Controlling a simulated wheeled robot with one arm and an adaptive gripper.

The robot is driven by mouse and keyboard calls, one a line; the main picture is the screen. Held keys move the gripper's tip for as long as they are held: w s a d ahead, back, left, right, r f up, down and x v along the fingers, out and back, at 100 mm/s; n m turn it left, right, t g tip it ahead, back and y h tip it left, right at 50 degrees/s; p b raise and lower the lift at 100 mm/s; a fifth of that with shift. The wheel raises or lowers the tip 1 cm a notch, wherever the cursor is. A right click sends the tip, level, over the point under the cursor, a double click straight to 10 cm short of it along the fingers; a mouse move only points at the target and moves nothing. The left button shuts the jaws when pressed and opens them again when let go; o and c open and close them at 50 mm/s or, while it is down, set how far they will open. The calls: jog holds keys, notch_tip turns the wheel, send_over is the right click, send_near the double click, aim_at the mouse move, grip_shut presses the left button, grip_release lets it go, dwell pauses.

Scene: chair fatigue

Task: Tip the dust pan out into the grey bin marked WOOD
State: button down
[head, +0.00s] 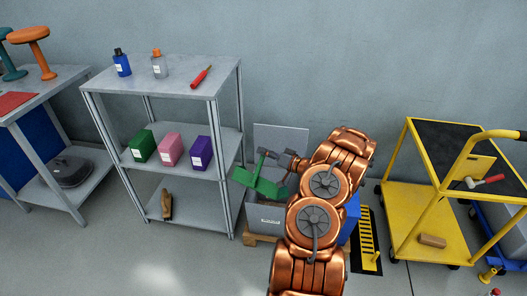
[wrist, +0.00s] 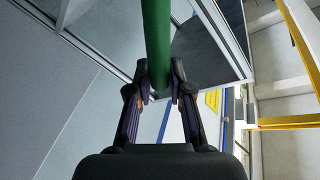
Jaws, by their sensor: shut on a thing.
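The green dust pan (head: 260,184) is in the head view, held over the grey bin (head: 268,216). The bin has a white label on its front, too small to read here, and a grey panel (head: 282,138) stands upright behind it. My gripper (head: 282,157) is shut on the pan's handle. In the wrist view my gripper (wrist: 160,92) has its two fingers closed around the green handle (wrist: 157,40). The pan looks tilted. I cannot tell whether it holds anything. My copper arm hides the right part of the bin.
A grey shelf unit (head: 178,95) with bottles, a red tool and coloured boxes stands left of the bin. A blue bin (head: 350,215) is partly behind my arm on the right. A yellow trolley (head: 425,215) stands farther right. Clear floor lies in front of the shelf.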

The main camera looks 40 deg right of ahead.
jog(key=w+d+m+p, duration=0.1)
jog(key=d+m+p, duration=0.2)
jog(key=d, duration=0.3)
jog(key=shift+w+d+p, duration=0.25)
jog(key=shift+d+p, duration=0.1)
jog(key=shift+p, duration=0.45)
dwell(0.4)
